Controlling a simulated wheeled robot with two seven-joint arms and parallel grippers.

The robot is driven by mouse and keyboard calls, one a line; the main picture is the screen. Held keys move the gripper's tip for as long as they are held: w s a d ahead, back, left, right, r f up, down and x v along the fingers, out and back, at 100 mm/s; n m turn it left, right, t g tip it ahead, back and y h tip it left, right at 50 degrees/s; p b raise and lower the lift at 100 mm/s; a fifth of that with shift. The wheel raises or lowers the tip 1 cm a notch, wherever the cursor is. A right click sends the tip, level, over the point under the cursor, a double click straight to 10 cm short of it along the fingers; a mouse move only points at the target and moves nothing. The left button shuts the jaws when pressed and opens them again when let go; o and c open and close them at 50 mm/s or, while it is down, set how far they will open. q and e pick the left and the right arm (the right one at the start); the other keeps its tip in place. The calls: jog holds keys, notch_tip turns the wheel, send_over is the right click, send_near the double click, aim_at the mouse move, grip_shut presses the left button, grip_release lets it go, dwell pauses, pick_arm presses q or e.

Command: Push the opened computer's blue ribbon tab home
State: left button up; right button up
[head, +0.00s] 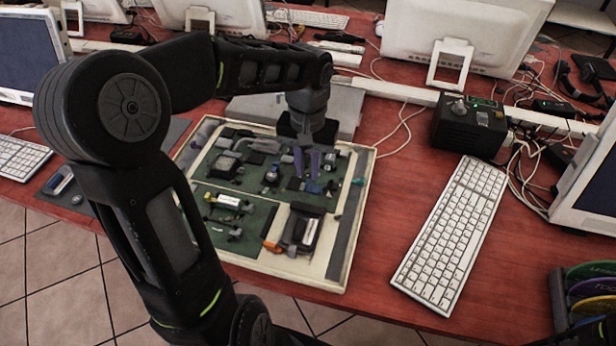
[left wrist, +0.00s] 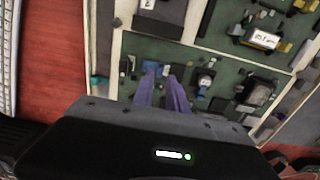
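The opened computer (head: 345,215) lies flat on the red table, a cream tray with green boards and many parts. My left gripper (head: 308,164) reaches down over its upper right part. Its two purple fingers stand a little apart with nothing visible between them; the left wrist view shows the same gap (left wrist: 162,84). A small blue piece, which looks like the ribbon tab (left wrist: 152,68), lies on the green board just beyond the fingertips. It also shows just below the fingers in the head view (head: 313,187). Whether the fingers touch it, and how it sits, I cannot tell. My right gripper is not in view.
A white keyboard (head: 452,235) lies right of the computer, with a black box (head: 470,127) behind it. White monitors (head: 460,35) and loose cables (head: 400,130) fill the back. Raised parts crowd the boards. The red table between computer and keyboard is clear.

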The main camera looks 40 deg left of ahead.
aim_at(308, 183)
pick_arm(q)
jog(key=shift+f, duration=1.85)
grip_shut()
